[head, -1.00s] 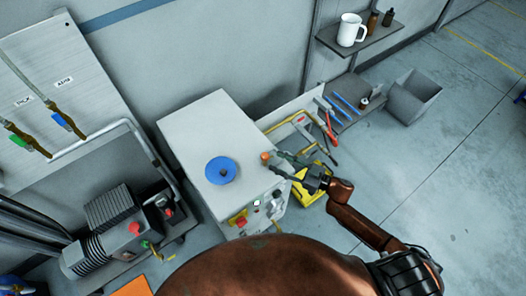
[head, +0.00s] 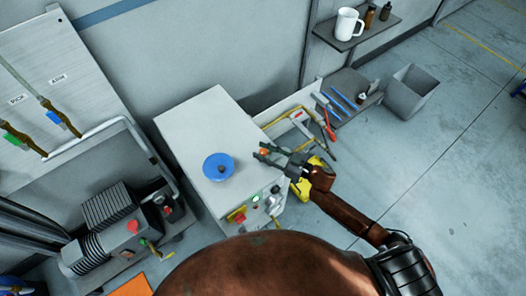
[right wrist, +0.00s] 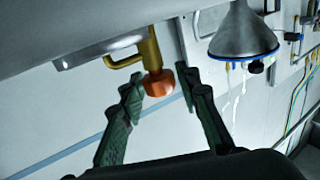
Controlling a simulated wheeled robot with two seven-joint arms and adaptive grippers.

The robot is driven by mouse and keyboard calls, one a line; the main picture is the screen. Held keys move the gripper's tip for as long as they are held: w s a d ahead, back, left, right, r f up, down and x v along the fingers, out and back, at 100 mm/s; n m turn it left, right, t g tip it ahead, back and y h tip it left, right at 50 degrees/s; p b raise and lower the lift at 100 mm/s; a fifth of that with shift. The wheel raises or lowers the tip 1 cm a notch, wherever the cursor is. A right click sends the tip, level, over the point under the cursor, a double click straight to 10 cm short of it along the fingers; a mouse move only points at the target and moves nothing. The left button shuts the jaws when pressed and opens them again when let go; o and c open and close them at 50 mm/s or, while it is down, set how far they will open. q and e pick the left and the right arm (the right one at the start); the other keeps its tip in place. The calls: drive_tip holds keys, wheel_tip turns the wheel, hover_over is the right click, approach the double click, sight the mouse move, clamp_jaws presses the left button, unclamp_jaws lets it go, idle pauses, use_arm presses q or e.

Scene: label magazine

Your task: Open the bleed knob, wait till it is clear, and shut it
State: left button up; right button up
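The bleed knob is a small orange knob (head: 263,152) at the right side of the white cabinet (head: 190,125). In the right wrist view the orange knob (right wrist: 158,84) sits on a brass stem. My right gripper (head: 264,154) is at the knob. In the right wrist view its fingers (right wrist: 160,88) are spread, with the knob between their tips and gaps at both sides. A grey cone with a blue rim (right wrist: 243,38) is to the right there, with pale streaks below it; I cannot tell what they are. My left gripper is not in view.
A blue disc (head: 218,166) lies on the cabinet top. A red button on yellow (head: 238,215) and a lit green lamp (head: 256,198) are on its front. Tools lie on the right, near a grey bin (head: 410,92). A pump (head: 115,225) stands on the left.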

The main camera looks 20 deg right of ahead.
clamp_jaws()
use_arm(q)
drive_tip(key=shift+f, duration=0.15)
use_arm(e)
drive_tip(key=shift+n+g+y, duration=0.4)
drive_tip(key=shift+g, duration=0.1)
drive_tip(key=shift+w+f+n+g+y+b, duration=0.1)
drive_tip(key=shift+n+g+y+b, duration=0.4)
drive_tip(key=shift+g, duration=0.1)
drive_tip(key=n+g+y+b, duration=0.1)
drive_tip(key=n+g+b, duration=0.1)
drive_tip(key=shift+f+g+y, duration=0.15)
drive_tip(key=shift+g+y, duration=0.15)
drive_tip(key=shift+g, duration=0.1)
drive_tip(key=n+g+y+b, duration=0.1)
drive_tip(key=g+b, duration=0.1)
drive_tip(key=shift+n+g, duration=0.3)
drive_tip(key=shift+n, duration=0.1)
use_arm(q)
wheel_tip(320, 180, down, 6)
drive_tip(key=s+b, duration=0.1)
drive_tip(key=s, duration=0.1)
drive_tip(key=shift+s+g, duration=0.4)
use_arm(e)
drive_tip(key=shift+r+n+g, duration=0.2)
drive_tip(key=shift+n+g, duration=0.4)
drive_tip(key=shift+g, duration=0.3)
